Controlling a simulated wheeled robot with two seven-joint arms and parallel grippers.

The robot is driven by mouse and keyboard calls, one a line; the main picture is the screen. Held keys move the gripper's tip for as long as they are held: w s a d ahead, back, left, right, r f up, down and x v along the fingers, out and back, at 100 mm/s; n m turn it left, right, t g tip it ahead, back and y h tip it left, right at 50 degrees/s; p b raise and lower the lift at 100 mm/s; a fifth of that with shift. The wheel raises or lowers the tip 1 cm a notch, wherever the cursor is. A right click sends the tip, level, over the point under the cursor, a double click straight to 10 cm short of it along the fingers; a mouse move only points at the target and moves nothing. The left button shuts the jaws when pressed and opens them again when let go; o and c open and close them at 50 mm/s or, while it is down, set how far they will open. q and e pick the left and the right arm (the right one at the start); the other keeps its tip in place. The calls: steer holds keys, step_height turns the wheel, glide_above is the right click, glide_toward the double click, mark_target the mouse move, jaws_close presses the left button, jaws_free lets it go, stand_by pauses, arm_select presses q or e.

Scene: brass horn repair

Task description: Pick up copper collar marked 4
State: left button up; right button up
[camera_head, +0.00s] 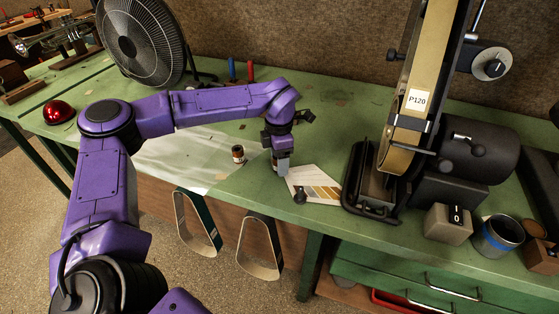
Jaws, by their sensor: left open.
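A small copper-coloured collar with a pale label (238,154) stands on the green bench; its mark is too small to read. My left gripper (281,166) points down at the bench just right of it. A second small copper-brown piece (275,162) shows at the left side of the gripper's fingers, partly hidden by them. I cannot tell whether it stands between the fingers or beside them, nor read any mark on it. The left gripper is open. My right gripper is not in view.
A card with coloured stripes (315,187) and a small dark knob (300,196) lie right of the gripper. A belt sander (405,115) stands beyond them. A fan (143,42) and a red dome (58,112) stand left. Sanding belts (262,270) hang at the front edge.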

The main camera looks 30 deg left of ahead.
arm_select(q)
steer(key=shift+s+f, duration=0.1)
steer(key=shift+s, duration=0.05)
steer(key=c, duration=1.2)
